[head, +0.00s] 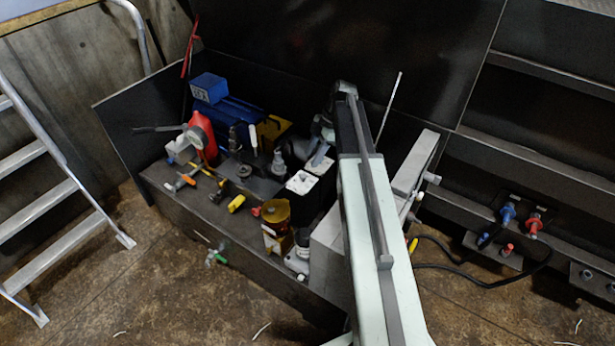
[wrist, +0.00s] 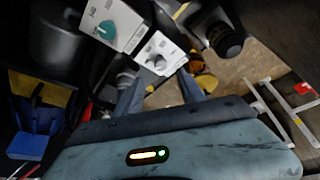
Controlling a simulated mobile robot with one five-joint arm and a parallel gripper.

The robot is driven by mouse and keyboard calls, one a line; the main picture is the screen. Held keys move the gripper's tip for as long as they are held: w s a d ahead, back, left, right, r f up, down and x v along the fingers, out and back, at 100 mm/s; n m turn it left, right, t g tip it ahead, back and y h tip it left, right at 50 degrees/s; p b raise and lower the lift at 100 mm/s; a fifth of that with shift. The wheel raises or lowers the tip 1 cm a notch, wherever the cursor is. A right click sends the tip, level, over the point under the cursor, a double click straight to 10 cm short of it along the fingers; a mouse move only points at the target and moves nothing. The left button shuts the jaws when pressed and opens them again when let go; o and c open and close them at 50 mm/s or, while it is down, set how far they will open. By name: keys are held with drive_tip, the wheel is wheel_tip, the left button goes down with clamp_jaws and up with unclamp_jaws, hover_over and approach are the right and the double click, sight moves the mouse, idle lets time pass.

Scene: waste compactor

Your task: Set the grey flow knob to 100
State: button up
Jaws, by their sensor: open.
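A white control box (wrist: 124,22) with a teal knob (wrist: 105,29) shows at the top of the wrist view. Beside it a second white face (wrist: 172,58) carries a pale grey knob (wrist: 157,61), likely the flow knob. Its scale and setting are too small to read. My gripper (wrist: 158,86) is open, its two blue-grey fingers pointing toward the grey knob, one to each side in the picture. I cannot tell whether they touch it. In the head view my gripper (head: 319,157) is over the white-topped boxes (head: 302,182), and the knobs cannot be made out.
A dark bench (head: 200,215) holds a blue toolbox (head: 228,108), a red container (head: 203,136), a yellow-brown can (head: 275,212) and several tools. A ladder (head: 50,210) stands at the left.

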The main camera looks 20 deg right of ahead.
sight(303, 174)
drive_tip(key=b+x, duration=0.7)
drive_tip(key=x, duration=0.1)
drive_tip(key=shift+s, duration=0.1)
drive_tip(key=shift+r, duration=0.15)
